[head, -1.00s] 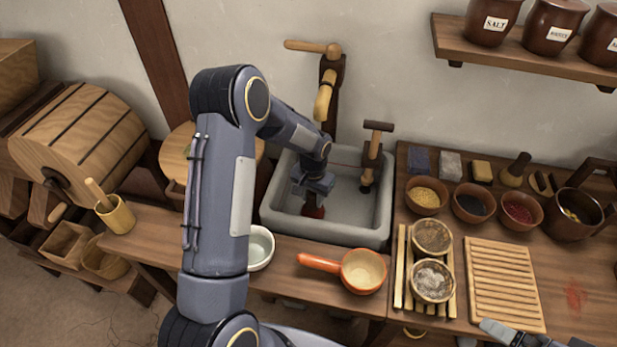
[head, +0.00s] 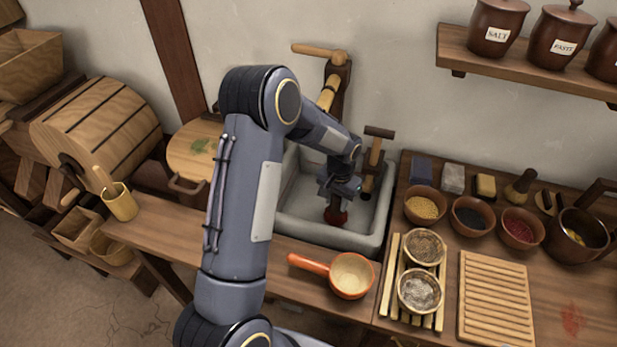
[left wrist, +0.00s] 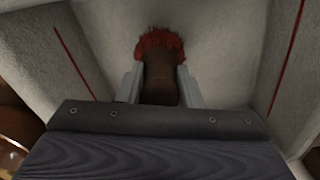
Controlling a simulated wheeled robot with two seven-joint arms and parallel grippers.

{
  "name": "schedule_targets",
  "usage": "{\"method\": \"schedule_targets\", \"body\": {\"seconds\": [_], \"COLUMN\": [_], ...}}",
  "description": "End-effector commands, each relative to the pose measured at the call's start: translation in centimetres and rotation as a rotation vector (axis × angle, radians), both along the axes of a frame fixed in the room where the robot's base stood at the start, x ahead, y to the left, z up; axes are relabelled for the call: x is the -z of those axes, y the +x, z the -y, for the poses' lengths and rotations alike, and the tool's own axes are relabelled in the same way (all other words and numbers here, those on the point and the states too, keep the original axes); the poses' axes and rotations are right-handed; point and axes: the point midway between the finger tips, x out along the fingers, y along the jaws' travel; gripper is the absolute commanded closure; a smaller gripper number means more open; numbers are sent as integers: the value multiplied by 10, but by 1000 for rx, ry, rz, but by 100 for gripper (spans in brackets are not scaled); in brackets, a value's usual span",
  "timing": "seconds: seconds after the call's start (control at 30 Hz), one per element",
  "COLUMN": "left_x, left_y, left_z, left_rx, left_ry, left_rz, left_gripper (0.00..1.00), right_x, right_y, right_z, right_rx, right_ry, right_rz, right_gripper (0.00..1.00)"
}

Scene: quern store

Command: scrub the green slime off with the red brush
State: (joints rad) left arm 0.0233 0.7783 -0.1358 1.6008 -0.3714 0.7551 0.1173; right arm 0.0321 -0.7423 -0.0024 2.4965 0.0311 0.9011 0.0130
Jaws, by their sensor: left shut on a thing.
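The red brush (head: 336,217) has a dark brown grip and red bristles. My left gripper (head: 338,196) is shut on its grip and holds it bristles down inside the grey stone sink (head: 377,238). In the left wrist view the brush's red bristles (left wrist: 160,44) stick out past the fingers (left wrist: 160,80), at or just above the sink floor; contact is unclear. No green shows on the visible sink surfaces. My right gripper is not in view.
A wooden tap (head: 332,85) and a mallet-shaped handle (head: 376,152) stand at the sink's back. An orange pan (head: 350,275) sits in front, its handle pointing left. Bowls, sieves and a slatted board (head: 497,300) crowd the right bench. A red stain (head: 571,320) marks it.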

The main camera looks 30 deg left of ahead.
Motion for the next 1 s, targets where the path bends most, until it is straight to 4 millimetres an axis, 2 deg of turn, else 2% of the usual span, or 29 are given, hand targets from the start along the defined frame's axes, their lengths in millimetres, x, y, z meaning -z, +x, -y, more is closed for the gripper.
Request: {"method": "schedule_targets", "body": {"seconds": [0.03,0.6,1.0], "left_x": [-7,-56,-58], "left_y": [-1,-3,-3], "left_z": [-1,-2,-2], "left_rx": [-1,-3,-2], "left_ry": [0,0,0], "left_rz": [-3,-4,-5], "left_gripper": [89,89,89], "right_x": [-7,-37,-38], "right_y": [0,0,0], "right_z": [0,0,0], "right_rx": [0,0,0], "right_ry": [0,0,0], "right_rz": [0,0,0], "right_gripper": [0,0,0]}}
